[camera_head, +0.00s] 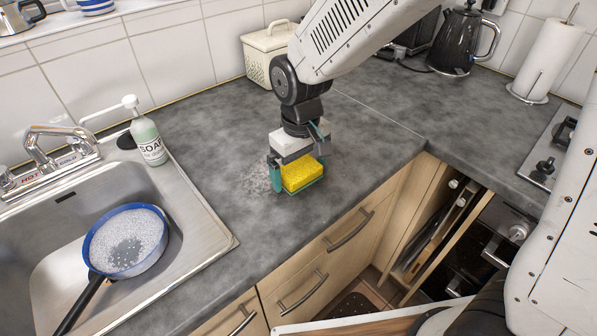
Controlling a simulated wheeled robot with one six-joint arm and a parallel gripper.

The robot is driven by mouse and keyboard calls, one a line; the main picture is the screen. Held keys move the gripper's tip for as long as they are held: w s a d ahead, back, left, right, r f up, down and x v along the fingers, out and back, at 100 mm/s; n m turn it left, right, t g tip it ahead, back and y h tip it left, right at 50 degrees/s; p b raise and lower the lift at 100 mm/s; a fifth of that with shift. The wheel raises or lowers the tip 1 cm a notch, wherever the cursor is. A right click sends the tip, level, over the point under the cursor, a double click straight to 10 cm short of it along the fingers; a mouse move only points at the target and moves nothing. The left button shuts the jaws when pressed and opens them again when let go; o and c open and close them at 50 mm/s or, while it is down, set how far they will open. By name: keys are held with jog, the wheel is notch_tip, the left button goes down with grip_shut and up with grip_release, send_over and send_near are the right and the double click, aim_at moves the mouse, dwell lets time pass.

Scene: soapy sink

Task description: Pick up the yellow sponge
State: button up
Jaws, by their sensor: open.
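The yellow sponge (302,174) is at the gray countertop, right of the sink. It has a teal-green layer along its lower edge. My gripper (296,172) is directly over the sponge, pointing down. One teal finger shows at the sponge's left side, and part of another shows at its upper right. The jaws are open around the sponge. The gripper body hides the sponge's back part, and I cannot tell whether the fingers touch it.
A sink (200,207) on the left holds a blue-rimmed pan (93,250) with suds. A soap bottle (149,143) stands behind the sink's right edge. A cream bin (262,62) is at the wall. Foam (258,183) lies left of the sponge. The counter's front edge is near.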

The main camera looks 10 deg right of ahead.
aim_at(301, 171)
jog(key=shift+f, duration=0.2)
jog(key=c, duration=0.9)
jog(key=shift+r, duration=0.1)
jog(key=shift+r, duration=0.45)
jog(key=r, duration=0.2)
jog(key=shift+s+d+r, duration=0.1)
jog(key=shift+s+r, duration=0.25)
jog(key=shift+s, duration=0.05)
jog(key=s+d, duration=0.1)
jog(key=s, duration=0.4)
jog(key=s+r, duration=0.1)
jog(key=s, duration=0.4)
jog(key=s+d, duration=0.1)
jog(key=s, duration=0.4)
jog(key=shift+d+r, duration=0.15)
jog(key=shift+d, duration=0.2)
jog(key=shift+o, duration=0.4)
